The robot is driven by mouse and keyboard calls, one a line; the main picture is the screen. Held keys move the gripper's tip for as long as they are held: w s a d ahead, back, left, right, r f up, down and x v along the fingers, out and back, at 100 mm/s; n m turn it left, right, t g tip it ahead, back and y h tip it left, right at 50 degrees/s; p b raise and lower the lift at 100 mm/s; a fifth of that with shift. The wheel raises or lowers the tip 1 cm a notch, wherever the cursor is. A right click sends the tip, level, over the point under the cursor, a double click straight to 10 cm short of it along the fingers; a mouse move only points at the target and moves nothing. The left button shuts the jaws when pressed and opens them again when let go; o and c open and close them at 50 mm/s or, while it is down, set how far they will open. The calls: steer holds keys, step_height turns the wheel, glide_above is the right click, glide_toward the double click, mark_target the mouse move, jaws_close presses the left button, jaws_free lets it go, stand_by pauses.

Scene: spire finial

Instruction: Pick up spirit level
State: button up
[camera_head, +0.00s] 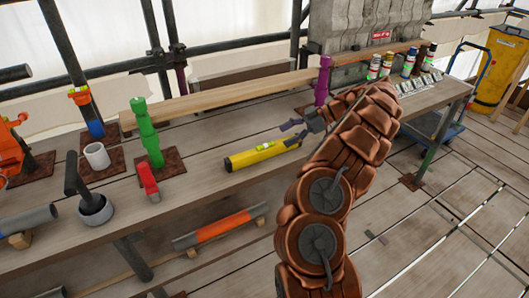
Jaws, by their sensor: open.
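A yellow spirit level (258,156) lies on the wooden workbench, its long side running left to right. It has a green vial on top and a dark left end. My gripper (290,133) is open, just above and behind the level's right end, with its dark fingers pointing left. The fingers are apart and hold nothing. I cannot tell whether a finger touches the level. My brown arm comes up from the lower right and hides part of the bench to the right of the level.
A purple post (322,82) stands behind my gripper. Several cans (387,65) stand at the back right. A pipe with an orange band (222,228) lies below the bench's front edge.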

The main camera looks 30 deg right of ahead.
mark_target(267, 146)
steer(key=shift+p+x, duration=1.15)
steer(key=shift+x, duration=1.7)
steer(key=shift+w+a+f, duration=0.1)
steer(key=shift+a+f, duration=0.25)
steer(key=shift+f, duration=0.05)
jaws_close()
